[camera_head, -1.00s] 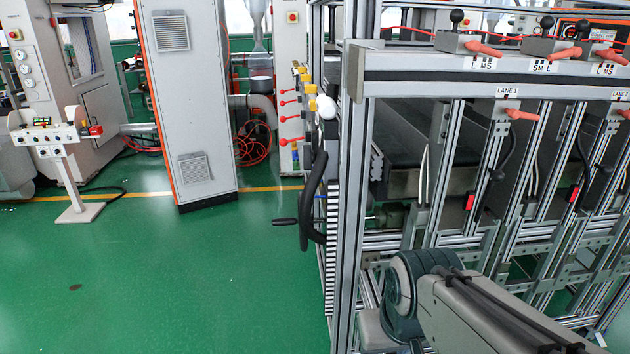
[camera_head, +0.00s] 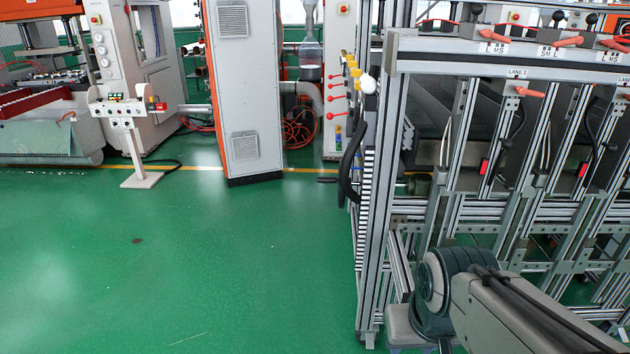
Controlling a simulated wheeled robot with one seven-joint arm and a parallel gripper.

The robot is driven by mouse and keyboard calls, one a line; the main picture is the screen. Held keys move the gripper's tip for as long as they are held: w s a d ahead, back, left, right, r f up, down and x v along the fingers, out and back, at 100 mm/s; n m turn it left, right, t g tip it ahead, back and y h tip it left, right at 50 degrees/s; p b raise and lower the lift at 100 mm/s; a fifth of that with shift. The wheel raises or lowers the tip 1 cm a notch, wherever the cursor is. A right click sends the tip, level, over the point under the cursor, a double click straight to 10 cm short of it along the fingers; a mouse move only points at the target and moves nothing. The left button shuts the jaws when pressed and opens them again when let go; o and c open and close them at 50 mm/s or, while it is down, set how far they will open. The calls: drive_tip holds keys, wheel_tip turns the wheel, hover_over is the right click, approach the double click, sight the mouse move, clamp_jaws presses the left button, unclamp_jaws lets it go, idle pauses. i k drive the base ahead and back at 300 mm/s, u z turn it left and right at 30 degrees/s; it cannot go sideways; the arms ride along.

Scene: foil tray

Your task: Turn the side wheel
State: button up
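The side wheel (camera_head: 349,166) is a black wheel on the left side of the metal frame. I see it almost edge-on, as a dark curved rim. Its short black handle (camera_head: 327,179) sticks out to the left. My arm shows at the lower right, in front of the frame, but its end is out of the picture. My gripper is not in view, so its opening and its distance from the wheel cannot be seen.
The aluminium frame (camera_head: 367,230) with several lanes fills the right side. Green floor (camera_head: 220,265) lies open to the left of the wheel. A grey cabinet (camera_head: 240,90) and a control stand (camera_head: 135,150) are farther back.

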sight(341, 196)
drive_tip(key=u, duration=0.65)
drive_tip(key=i, duration=1.35)
drive_tip(key=z, duration=0.2)
